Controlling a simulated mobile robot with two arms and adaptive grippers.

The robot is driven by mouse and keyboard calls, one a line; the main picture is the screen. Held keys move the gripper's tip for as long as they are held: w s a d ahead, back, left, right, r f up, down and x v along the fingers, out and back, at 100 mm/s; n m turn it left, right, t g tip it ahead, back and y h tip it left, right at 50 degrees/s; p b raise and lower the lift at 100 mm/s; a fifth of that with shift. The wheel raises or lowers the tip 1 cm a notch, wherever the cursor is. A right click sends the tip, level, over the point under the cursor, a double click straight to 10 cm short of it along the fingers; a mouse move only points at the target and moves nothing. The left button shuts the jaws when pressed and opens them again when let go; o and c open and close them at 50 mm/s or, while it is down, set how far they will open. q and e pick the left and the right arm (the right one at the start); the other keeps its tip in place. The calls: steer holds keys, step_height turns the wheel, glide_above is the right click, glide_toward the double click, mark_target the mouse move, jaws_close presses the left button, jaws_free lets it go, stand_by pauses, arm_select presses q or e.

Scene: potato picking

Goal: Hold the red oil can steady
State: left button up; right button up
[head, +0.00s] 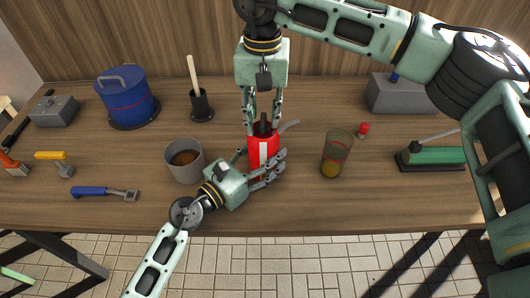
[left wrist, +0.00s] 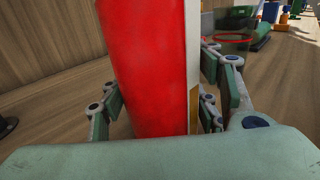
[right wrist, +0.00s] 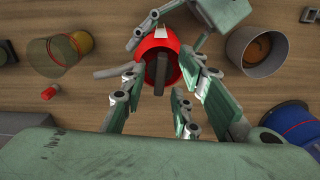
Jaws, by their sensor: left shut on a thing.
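The red oil can (head: 263,147), with a white stripe and a dark top, stands upright on the wooden workbench (head: 300,205). My left gripper (head: 266,170) is shut around its body from the front left. The can's red side fills the middle of the left wrist view (left wrist: 145,60), between the fingers. My right gripper (head: 263,112) points down from above, its fingers apart on either side of the can's dark top. In the right wrist view the can (right wrist: 168,47) lies beyond the open fingers, with a dark upright part between them. I cannot tell whether these fingers touch it.
A grey pot (head: 171,167) with brown contents stands left of the can. A glass jar (head: 338,147) and a small red-capped item (head: 362,130) are to the right. A blue pot (head: 126,100) and a black holder (head: 201,106) stand behind left. A blue-handled tool (head: 90,191) lies front left.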

steer(key=shift+r, duration=3)
arm_select(q)
steer(key=o, duration=1.6)
steer(key=shift+c, duration=0.2)
